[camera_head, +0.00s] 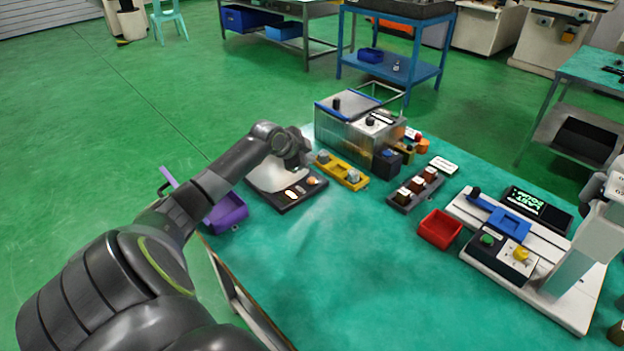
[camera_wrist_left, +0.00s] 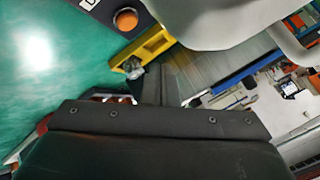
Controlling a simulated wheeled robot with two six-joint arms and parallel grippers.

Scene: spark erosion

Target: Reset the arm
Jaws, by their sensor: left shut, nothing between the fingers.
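My left arm reaches in from the lower left in the head view. Its left gripper (camera_head: 297,158) is above the table, over the back edge of a scale-like device with a silver plate (camera_head: 268,178). The gripper is shut with nothing held; its fingertips are hard to make out at this angle. In the left wrist view the dark gripper body fills the bottom, and a yellow holder (camera_wrist_left: 145,50) and an orange button (camera_wrist_left: 125,19) show beyond it. My right gripper is not in view.
The green table (camera_head: 340,260) has a clear front middle. A metal box machine (camera_head: 345,130), yellow block holder (camera_head: 342,172), dark block holder (camera_head: 415,190), red bin (camera_head: 440,229) and white-based machine (camera_head: 540,270) stand on it. A purple bin (camera_head: 226,214) is at its left edge.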

